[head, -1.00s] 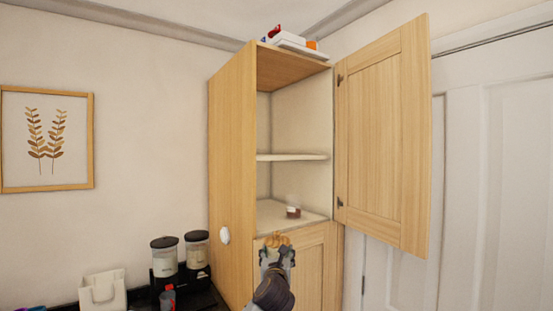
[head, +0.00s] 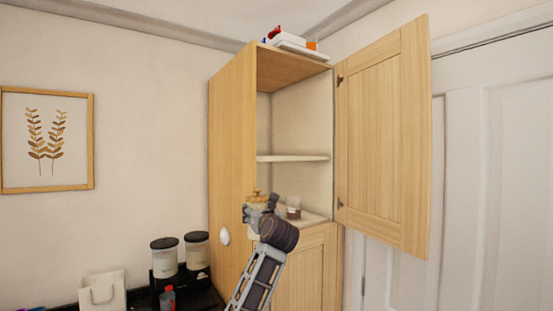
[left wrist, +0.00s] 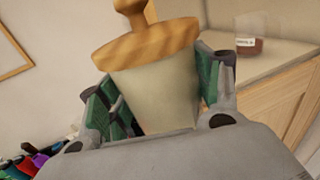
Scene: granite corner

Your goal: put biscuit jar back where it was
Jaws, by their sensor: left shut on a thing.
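The biscuit jar is a pale jar with a wooden, knobbed lid; in the left wrist view the jar (left wrist: 152,88) fills the space between my green-padded fingers. My left gripper (left wrist: 160,92) is shut on its body. In the head view the jar's lid (head: 258,196) shows above my left gripper (head: 262,210), at the front of the cabinet's lower open compartment. The jar's body is mostly hidden there. The open cabinet (head: 231,160) has an empty middle shelf (head: 291,157). My right gripper is not in view.
A small glass jar with dark contents (head: 293,209) stands on the compartment floor, right of my gripper; it also shows in the left wrist view (left wrist: 249,45). The cabinet door (head: 385,135) is open to the right. Canisters (head: 164,258) stand at lower left.

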